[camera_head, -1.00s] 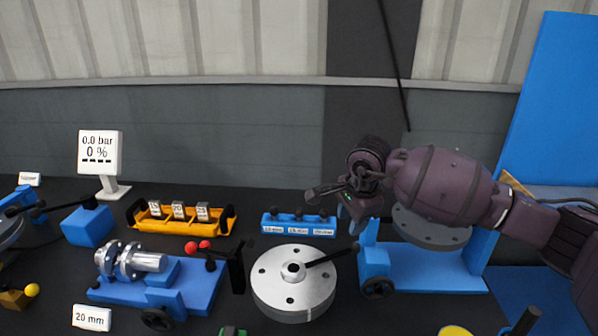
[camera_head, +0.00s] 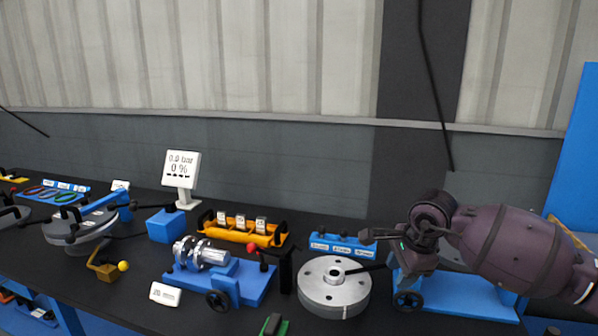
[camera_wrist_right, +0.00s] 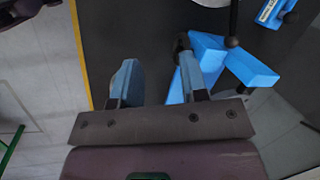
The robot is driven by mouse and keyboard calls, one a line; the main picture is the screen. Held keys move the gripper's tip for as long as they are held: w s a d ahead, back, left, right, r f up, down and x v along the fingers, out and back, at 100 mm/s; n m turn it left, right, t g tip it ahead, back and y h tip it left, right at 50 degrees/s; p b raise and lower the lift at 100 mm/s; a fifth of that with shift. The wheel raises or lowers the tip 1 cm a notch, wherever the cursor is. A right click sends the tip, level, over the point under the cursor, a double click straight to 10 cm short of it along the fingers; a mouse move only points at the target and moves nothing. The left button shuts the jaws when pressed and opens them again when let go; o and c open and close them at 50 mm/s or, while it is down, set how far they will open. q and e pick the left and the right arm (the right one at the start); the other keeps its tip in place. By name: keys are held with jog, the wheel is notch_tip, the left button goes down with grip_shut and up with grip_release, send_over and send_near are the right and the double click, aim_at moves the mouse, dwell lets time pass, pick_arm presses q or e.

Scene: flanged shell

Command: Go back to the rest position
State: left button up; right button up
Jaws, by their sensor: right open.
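My right gripper (camera_head: 386,252) hangs over the right part of the dark bench in the head view. Its jaws are open with nothing between them, in front of a blue fixture (camera_head: 460,296). In the right wrist view the two fingers (camera_wrist_right: 155,65) are spread apart. The right finger overlaps a blue block there, and I cannot tell whether they touch. A round grey flange (camera_head: 334,290) with bolt holes and a central hub sits on the bench left of the gripper, apart from it. My left gripper is not in view.
A blue cart with a silver shaft (camera_head: 203,252), an orange tray (camera_head: 243,233), a blue labelled block (camera_head: 340,244) and a gauge display (camera_head: 181,168) stand to the left. A blue panel (camera_head: 578,170) rises at the right.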

jog(key=s+a+r+m+t+y, duration=0.2)
jog(key=a+r+m+y, duration=1.05)
jog(key=a+y, duration=0.35)
jog(key=s+d+f+m+t+h, duration=0.2)
jog(key=d+f+m+t+h, duration=0.5)
jog(key=f+m, duration=0.7)
jog(key=s+d+f+m+t+h, duration=0.2)
jog(key=d+f+m+t+h, duration=0.5)
jog(key=m, duration=1.3)
jog(key=s+d+f+m+g+h, duration=0.2)
jog(key=s+d+f+m+g, duration=0.1)
jog(key=s+f, duration=0.7)
jog(key=s+d+f+m+g+h, duration=0.1)
jog(key=s+d+f+m+g, duration=0.3)
jog(key=s+f, duration=0.6)
jog(key=s+d+m, duration=0.1)
jog(key=s, duration=0.4)
jog(key=shift+d+f+g+h, duration=0.25)
jog(key=shift+f+g+h, duration=0.05)
jog(key=shift+h, duration=0.1)
